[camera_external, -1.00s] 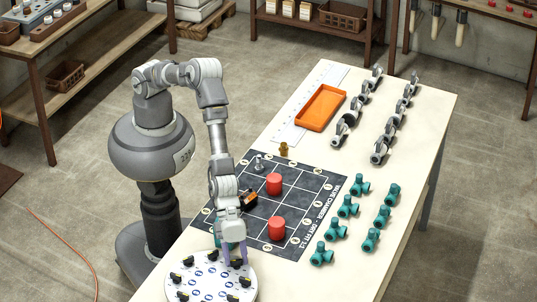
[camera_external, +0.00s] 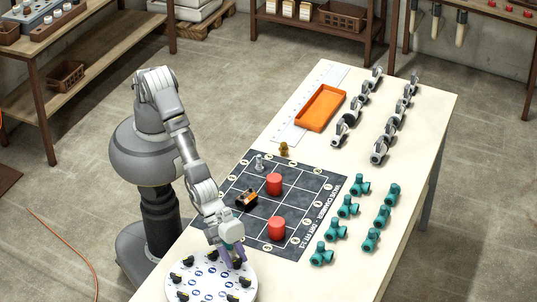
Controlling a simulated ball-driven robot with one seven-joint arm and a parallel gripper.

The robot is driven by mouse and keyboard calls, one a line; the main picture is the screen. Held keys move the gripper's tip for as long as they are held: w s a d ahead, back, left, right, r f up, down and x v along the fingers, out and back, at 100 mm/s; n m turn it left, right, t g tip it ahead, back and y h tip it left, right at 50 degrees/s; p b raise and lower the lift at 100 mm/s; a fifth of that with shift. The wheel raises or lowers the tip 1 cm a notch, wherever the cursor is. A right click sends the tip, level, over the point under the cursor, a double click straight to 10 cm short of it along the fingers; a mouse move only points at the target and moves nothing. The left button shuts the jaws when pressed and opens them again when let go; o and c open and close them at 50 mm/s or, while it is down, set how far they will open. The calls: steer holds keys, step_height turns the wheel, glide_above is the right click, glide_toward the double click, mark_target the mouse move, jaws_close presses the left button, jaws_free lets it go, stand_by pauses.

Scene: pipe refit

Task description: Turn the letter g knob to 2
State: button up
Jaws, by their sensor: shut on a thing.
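A round white panel (camera_external: 210,283) with several black-and-yellow knobs and small blue marks lies at the near left end of the table. My gripper (camera_external: 236,262) is low over the panel's upper right part, its purple fingers shut on a knob there. The fingers cover most of that knob. Other knobs, such as one at the panel's lower right (camera_external: 246,282), stand free. The letters and numbers on the panel are too small to read, so I cannot tell which letter the held knob has or where it points.
A dark gridded mat (camera_external: 300,203) beyond the panel bears two red cylinders (camera_external: 274,184), a black-and-orange piece (camera_external: 247,200) and small figures. Teal pipe fittings (camera_external: 348,206) stand to the right. Grey fittings (camera_external: 380,150) and an orange tray (camera_external: 320,108) are farther back.

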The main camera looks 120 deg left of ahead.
steer(key=shift+s+f, duration=0.1)
steer(key=o, duration=1.1)
steer(key=shift+c, duration=0.2)
steer(key=shift+s+a+r, duration=0.1)
steer(key=shift+s+r, duration=0.05)
steer(key=shift+r, duration=0.25)
steer(key=p+v, duration=0.2)
steer(key=v, duration=0.5)
steer(key=shift+a, duration=0.1)
steer(key=shift+f, duration=0.1)
